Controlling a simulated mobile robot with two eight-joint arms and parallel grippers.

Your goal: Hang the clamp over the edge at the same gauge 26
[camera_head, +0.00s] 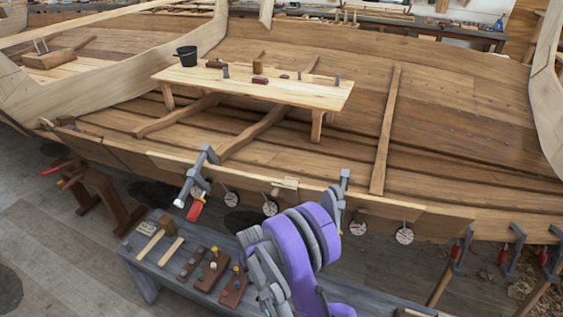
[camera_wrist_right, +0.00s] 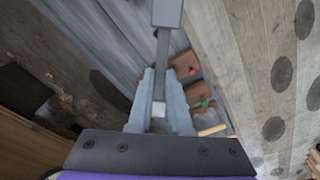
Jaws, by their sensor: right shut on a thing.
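My right gripper (camera_wrist_right: 160,108) is shut on the grey bar of a clamp (camera_wrist_right: 162,55) in the right wrist view; the clamp's block end is at the top. Another clamp (camera_head: 206,160) with a red handle hangs on the hull edge (camera_head: 240,176) to the left. Round gauges (camera_head: 231,198) line the plank below the edge; their numbers are unreadable. My left gripper is not in view.
A grey bench (camera_head: 148,272) with a mallet and tool blocks stands in front of the hull. Several clamps with red handles (camera_head: 510,250) hang at the lower right. A plank table (camera_head: 200,82) stands inside the hull. Edge space right of my arm looks free.

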